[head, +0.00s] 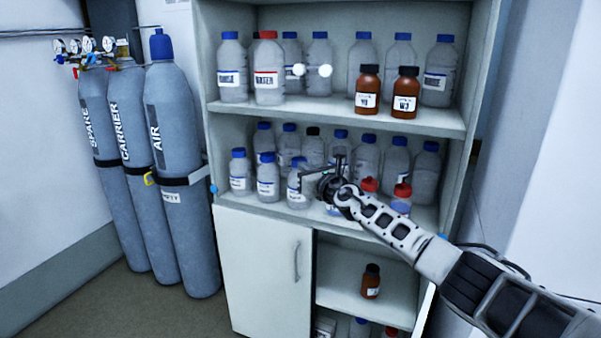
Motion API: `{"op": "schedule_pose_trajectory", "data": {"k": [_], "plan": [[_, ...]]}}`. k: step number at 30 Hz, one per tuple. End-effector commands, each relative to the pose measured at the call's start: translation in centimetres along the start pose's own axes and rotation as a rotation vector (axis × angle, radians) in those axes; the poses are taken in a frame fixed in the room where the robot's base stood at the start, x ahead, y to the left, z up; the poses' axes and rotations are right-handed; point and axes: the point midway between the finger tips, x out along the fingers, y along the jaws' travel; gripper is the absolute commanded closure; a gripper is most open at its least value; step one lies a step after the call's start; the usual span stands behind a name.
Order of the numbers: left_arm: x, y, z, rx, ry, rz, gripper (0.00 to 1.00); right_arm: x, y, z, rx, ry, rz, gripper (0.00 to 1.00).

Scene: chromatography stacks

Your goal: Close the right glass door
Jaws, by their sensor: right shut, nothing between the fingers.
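The cabinet (206,160) stands ahead, with bottles on its upper shelves. Two round white knobs, a left one (299,70) and a right one (325,71), sit side by side in front of the top shelf's bottles. They look like glass door knobs; the clear panes themselves are too faint to make out, so I cannot tell the right door's exact angle. My right gripper (322,178) is shut and empty, below the knobs and in front of the middle shelf's bottles. My right arm comes in from the lower right. My left gripper is out of view.
The lower left white door (265,270) is shut; the lower right compartment is open, showing a brown bottle (370,281). Red-capped bottles (402,200) are close to my right wrist. Grey gas cylinders (180,180) stand left of the cabinet. The floor (110,312) before them is clear.

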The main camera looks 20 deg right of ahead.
Motion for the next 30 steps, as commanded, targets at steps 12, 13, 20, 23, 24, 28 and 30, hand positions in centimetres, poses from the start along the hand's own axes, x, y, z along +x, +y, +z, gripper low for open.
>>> {"op": "schedule_pose_trajectory", "data": {"k": [12, 13, 20, 23, 24, 28, 30], "plan": [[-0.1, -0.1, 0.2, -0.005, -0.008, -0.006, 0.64, -2.3, 2.4, -0.5, 0.004, -0.005, -0.001, 1.0], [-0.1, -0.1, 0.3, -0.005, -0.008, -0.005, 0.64, -2.5, 2.6, -0.5, 0.003, -0.003, -0.001, 1.0], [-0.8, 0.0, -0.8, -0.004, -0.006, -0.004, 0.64, -4.8, 5.4, -0.3, 0.003, 0.01, -0.001, 1.0], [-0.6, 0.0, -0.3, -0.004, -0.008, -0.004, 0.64, -5.5, 6.3, -0.5, 0.003, 0.006, -0.002, 1.0], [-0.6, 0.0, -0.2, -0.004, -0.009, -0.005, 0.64, -5.7, 6.5, -0.5, 0.003, 0.007, -0.003, 1.0], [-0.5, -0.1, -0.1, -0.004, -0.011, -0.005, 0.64, -6.0, 6.9, -0.6, 0.002, 0.008, -0.005, 1.0], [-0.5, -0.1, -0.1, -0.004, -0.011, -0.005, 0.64, -6.1, 7.0, -0.6, 0.004, 0.009, -0.005, 1.0]]}}
